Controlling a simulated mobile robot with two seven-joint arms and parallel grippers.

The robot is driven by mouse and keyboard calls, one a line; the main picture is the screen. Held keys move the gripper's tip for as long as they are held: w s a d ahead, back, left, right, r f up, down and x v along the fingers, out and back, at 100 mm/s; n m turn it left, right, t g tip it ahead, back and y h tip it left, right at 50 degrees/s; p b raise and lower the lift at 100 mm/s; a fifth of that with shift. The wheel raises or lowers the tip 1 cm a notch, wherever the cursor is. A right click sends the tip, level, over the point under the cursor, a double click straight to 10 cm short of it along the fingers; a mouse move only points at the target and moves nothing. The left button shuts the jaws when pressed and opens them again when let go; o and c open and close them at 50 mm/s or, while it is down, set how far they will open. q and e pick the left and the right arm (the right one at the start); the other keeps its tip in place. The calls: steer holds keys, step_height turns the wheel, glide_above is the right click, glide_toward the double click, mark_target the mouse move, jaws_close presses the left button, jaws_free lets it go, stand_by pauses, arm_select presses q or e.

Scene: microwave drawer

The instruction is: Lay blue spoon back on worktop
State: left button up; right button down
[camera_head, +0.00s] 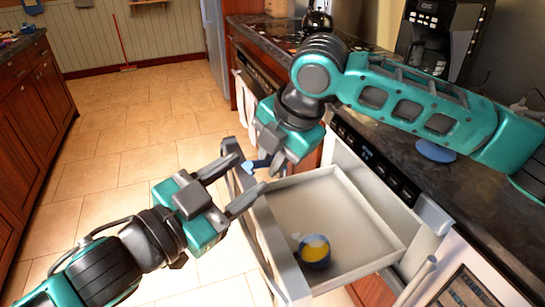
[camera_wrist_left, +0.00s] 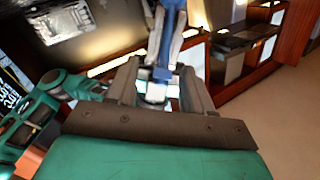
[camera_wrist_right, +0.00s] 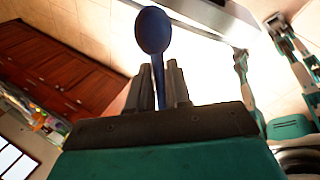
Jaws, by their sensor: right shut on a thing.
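The blue spoon (camera_wrist_right: 152,30) is held in my right gripper (camera_wrist_right: 160,82), with its bowl sticking out past the shut fingertips in the right wrist view. In the head view a small part of the spoon (camera_head: 252,164) shows near the drawer's upper left corner, and the rest is hidden. My left gripper (camera_head: 252,171) is open, its fingers spread near the spoon and the drawer front. The left wrist view shows a blue shape between and beyond the fingers; I cannot tell if they touch it. The dark worktop (camera_head: 400,140) runs along the right.
The open microwave drawer (camera_head: 345,205) holds a blue mug (camera_head: 315,262) with yellow inside. A flat blue object (camera_head: 436,152) lies on the worktop. A coffee machine (camera_head: 440,35) stands at the back. Tiled floor is clear on the left.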

arm_select(q)
steer(key=w+a+f+n+t+y, duration=0.2)
steer(key=a+f+n+t+y, duration=0.2)
steer(key=a+f+n+y, duration=0.4)
steer(key=a+f+y, duration=0.1)
steer(key=a+y, duration=0.2)
steer(key=a, duration=0.2)
steer(key=shift+f+y, duration=0.15)
steer(key=shift+y, duration=0.15)
steer(key=shift+w, duration=0.1)
steer(key=shift+a, duration=0.1)
stand_by(0.4)
